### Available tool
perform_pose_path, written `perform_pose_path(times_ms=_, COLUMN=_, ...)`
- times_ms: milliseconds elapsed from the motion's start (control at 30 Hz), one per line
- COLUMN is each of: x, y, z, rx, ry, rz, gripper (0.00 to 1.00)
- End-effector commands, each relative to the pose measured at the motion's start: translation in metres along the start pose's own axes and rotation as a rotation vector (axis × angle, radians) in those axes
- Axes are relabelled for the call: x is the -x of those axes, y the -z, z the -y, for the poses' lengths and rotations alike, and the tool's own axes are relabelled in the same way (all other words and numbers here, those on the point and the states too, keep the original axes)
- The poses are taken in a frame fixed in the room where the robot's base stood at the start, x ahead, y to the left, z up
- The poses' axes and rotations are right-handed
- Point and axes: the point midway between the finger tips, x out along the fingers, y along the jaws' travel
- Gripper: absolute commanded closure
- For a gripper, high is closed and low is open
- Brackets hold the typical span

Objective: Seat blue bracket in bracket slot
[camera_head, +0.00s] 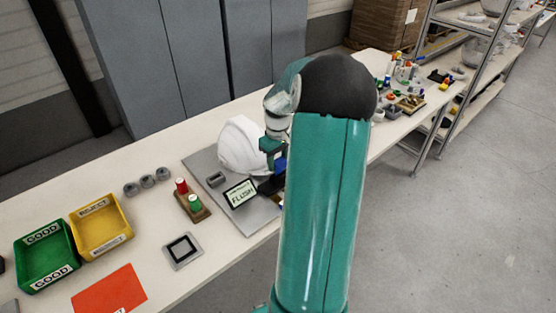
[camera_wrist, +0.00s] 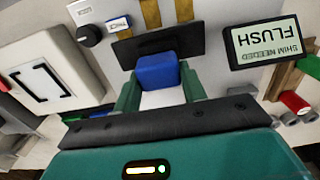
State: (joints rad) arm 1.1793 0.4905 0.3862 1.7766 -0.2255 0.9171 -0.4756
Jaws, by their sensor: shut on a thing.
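My gripper (camera_head: 272,149) is over the right part of a grey fixture plate (camera_head: 258,214). In the wrist view, my gripper (camera_wrist: 159,88) has its green fingers on either side of the blue bracket (camera_wrist: 157,72) and is shut on it. The blue bracket also shows in the head view (camera_head: 280,165), partly hidden by my arm. A dark block (camera_wrist: 160,43) lies just beyond the bracket in the wrist view; I cannot tell whether they touch. The bracket slot itself cannot be made out. A white helmet shell (camera_head: 241,146) stands on the plate beside my gripper.
A display reading FLUSH (camera_head: 240,193) stands close to my gripper. Left along the table are red and green cylinders in a wooden holder (camera_head: 192,206), several grey rings (camera_head: 148,181), a black-framed pad (camera_head: 182,250), a yellow bin (camera_head: 101,228) and a green bin (camera_head: 46,256).

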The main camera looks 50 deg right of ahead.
Motion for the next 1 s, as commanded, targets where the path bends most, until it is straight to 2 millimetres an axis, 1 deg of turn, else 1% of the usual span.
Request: perform_pose_path(times_ms=1000, x=-0.008, y=-0.0001, z=-0.0001, rx=-0.001, ry=0.001, rz=0.0, gripper=0.75)
